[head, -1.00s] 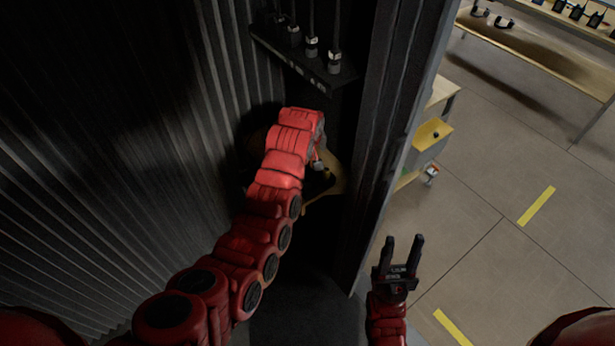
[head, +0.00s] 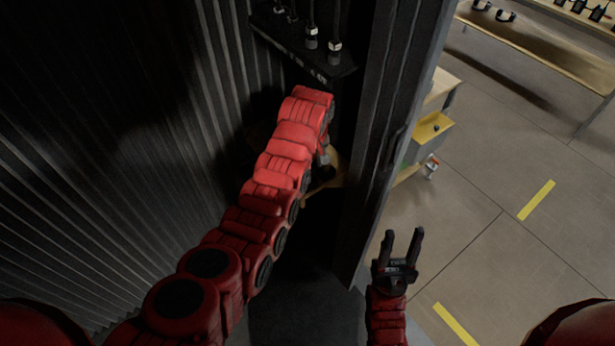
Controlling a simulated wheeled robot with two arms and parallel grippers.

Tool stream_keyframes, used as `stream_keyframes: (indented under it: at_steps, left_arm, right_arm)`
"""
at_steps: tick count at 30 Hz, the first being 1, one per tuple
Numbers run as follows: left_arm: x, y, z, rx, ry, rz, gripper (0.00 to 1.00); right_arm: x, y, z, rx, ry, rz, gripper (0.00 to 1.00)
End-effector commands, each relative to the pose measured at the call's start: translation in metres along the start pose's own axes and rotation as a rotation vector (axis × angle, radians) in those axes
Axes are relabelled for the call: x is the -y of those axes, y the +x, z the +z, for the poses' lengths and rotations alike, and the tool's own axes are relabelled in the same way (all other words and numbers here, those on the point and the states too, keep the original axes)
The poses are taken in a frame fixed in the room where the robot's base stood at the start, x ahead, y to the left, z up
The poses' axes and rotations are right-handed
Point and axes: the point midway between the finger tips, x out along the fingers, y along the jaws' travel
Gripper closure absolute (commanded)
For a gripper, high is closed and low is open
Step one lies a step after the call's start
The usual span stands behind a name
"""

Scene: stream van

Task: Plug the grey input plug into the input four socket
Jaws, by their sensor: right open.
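My left arm reaches from the lower left into the dark, ribbed-wall space, and its end is just below a dark shelf (head: 305,58). The arm's own links hide the left gripper, so I cannot see its jaws or anything in them. Several dark connectors with pale bands, such as this connector (head: 335,46), stand on the shelf with cables rising from them. I cannot tell whether one is the grey input plug. The input four socket is not recognisable. My right gripper (head: 403,236) is open and empty, pointing up the picture over the floor outside.
A dark door post (head: 385,130) stands between the two arms. A yellowish surface (head: 328,178) shows partly behind my left arm. Outside, a yellow box (head: 430,128) is beside a bench, and a table (head: 540,40) stands at the top right.

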Motion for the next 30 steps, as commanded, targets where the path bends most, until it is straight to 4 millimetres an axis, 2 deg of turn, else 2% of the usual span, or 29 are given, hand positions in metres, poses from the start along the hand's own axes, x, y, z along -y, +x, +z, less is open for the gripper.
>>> stream_keyframes:
  at_steps: [1, 6, 15, 24, 26, 30]
  left_arm:
    - [0.001, 0.001, -0.001, 0.003, 0.0, -0.003, 0.37]
    - [0.001, 0.019, -0.004, 0.004, -0.002, -0.003, 0.37]
    - [-0.001, 0.042, -0.005, -0.001, -0.001, 0.001, 0.37]
    - [-0.001, 0.045, -0.004, -0.001, -0.001, 0.002, 0.37]
    - [-0.001, 0.045, -0.004, -0.001, -0.001, 0.002, 0.46]
    - [-0.001, 0.045, -0.004, -0.001, -0.001, 0.002, 0.71]
  right_arm:
    - [0.0, 0.008, -0.001, 0.0, 0.0, 0.0, 0.55]
    - [-0.001, 0.021, -0.004, 0.0, 0.0, 0.0, 0.55]
    - [-0.001, 0.025, -0.004, 0.0, 0.0, 0.0, 0.55]
    - [-0.001, 0.025, -0.004, 0.0, 0.0, 0.0, 0.55]
    - [-0.001, 0.025, -0.004, 0.0, 0.0, 0.0, 0.55]
    - [-0.001, 0.025, -0.004, 0.0, 0.0, 0.0, 0.55]
